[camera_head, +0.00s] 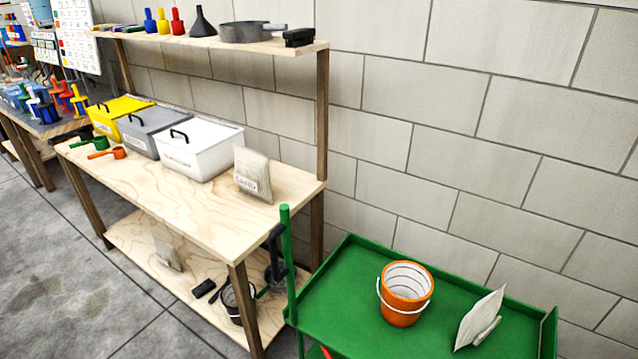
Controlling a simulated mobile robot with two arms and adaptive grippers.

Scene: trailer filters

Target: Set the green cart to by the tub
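The green cart (350,290) stands at the lower right, in front of the block wall and to the right of the wooden workbench. Its top tray has a raised rim, and a green upright post (287,250) rises at its left end. An orange bucket (405,300) with a white handle and a white packet (481,319) stand on the tray. The cart's lower part is cut off by the picture edge. I cannot tell which thing is the tub. Neither of my grippers shows in this view.
The wooden workbench (170,203) holds yellow (119,108), grey (146,140) and white (202,158) lidded bins, scoops and a bag (252,173). Its lower shelf (150,252) holds dark items close to the cart's post. Bare floor (60,290) lies at the lower left.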

